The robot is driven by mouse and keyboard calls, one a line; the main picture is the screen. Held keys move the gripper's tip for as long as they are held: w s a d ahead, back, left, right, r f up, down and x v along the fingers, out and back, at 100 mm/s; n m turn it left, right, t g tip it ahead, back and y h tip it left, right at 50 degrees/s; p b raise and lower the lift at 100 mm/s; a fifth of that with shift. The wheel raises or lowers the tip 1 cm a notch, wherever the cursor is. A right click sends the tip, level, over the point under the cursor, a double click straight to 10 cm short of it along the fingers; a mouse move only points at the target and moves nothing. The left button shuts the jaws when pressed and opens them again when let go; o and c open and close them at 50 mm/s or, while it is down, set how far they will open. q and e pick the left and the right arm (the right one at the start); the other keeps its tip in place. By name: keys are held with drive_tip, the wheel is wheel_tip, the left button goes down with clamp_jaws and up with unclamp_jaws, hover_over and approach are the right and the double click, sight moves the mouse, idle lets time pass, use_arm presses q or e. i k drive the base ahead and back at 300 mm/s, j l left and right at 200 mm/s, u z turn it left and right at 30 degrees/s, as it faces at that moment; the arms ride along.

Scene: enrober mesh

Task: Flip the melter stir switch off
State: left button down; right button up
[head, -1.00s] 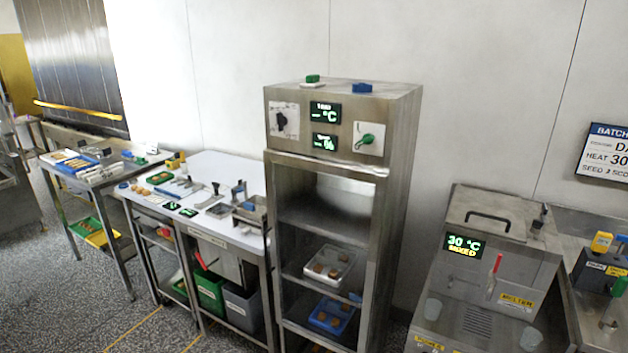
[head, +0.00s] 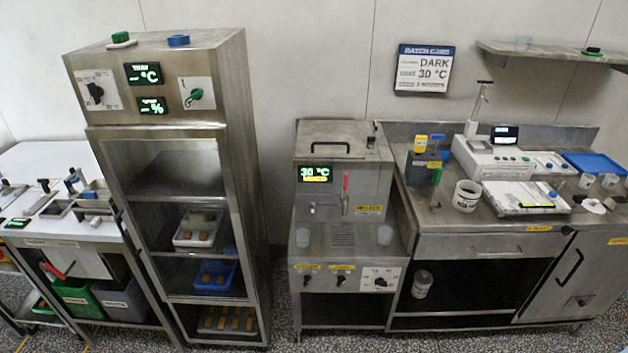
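The melter (head: 348,210) is a steel unit with a handled lid, standing right of the tall cabinet in the head view. Its green display (head: 314,174) reads 30 °C, with a yellow line below. A red-handled lever (head: 345,190) is on its front. Two small toggle switches, a left one (head: 306,280) and a right one (head: 341,280), sit on the lower front panel under yellow labels too small to read. A dial (head: 380,281) is to their right. I cannot tell which toggle is the stir switch or its position. Neither gripper is in view.
A tall steel cabinet (head: 250,150) stands left of the melter. A steel counter (head: 430,222) with a scale (head: 492,158), a white tub (head: 466,195) and several cups is on the right. Speckled floor (head: 282,290) shows between cabinet and melter. A batch card (head: 423,68) hangs above.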

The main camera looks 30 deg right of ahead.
sight(340, 280)
drive_tip(key=l+z, duration=0.2)
drive_tip(key=z, duration=0.2)
drive_tip(key=k+l+z, duration=0.1)
drive_tip(key=l+z, duration=0.35)
drive_tip(key=z, duration=0.3)
drive_tip(key=l+z, duration=0.2)
drive_tip(key=z, duration=0.15)
